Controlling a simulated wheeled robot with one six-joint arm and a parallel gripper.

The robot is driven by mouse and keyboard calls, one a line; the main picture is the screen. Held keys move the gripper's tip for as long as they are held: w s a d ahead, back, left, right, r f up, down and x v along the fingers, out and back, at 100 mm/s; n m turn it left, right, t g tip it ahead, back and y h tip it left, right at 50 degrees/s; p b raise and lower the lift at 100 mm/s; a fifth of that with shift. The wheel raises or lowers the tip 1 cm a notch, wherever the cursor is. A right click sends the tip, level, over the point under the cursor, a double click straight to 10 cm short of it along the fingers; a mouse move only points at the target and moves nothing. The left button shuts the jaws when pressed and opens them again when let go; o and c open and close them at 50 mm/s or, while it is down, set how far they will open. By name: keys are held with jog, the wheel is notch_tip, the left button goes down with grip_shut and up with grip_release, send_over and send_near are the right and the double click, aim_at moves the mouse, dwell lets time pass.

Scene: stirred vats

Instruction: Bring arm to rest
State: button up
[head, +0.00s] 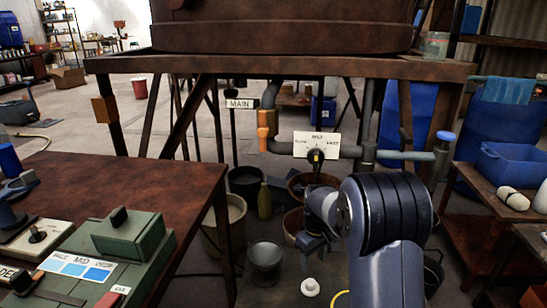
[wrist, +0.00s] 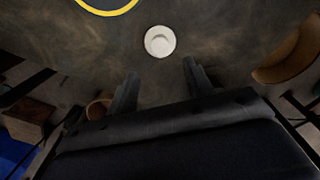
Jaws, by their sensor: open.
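My arm reaches forward at the lower right of the head view, below the rusty stand. My gripper (wrist: 158,83) shows in the wrist view as two dark fingers set well apart, with nothing between them. In the head view my gripper (head: 312,248) is small and dark, beside the buckets under the stand. A small round white object (wrist: 160,41) lies on the dark surface beyond the fingertips, apart from them. It also shows in the head view (head: 310,287).
A rusty metal stand (head: 300,66) holds a vat above. Under it are a pipe with a dial plate (head: 317,144), a bucket (head: 225,220) and a grey pot (head: 266,262). A brown table (head: 140,180) stands left; a blue bin (head: 510,165) sits right.

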aim_at(311, 281)
notch_tip(311, 281, down, 9)
jog(key=b, duration=0.2)
jog(key=shift+b, duration=0.4)
jog(key=shift+r, duration=0.1)
jog(key=shift+r+p, duration=0.85)
jog(key=shift+r, duration=0.9)
jog(key=shift+f, duration=0.15)
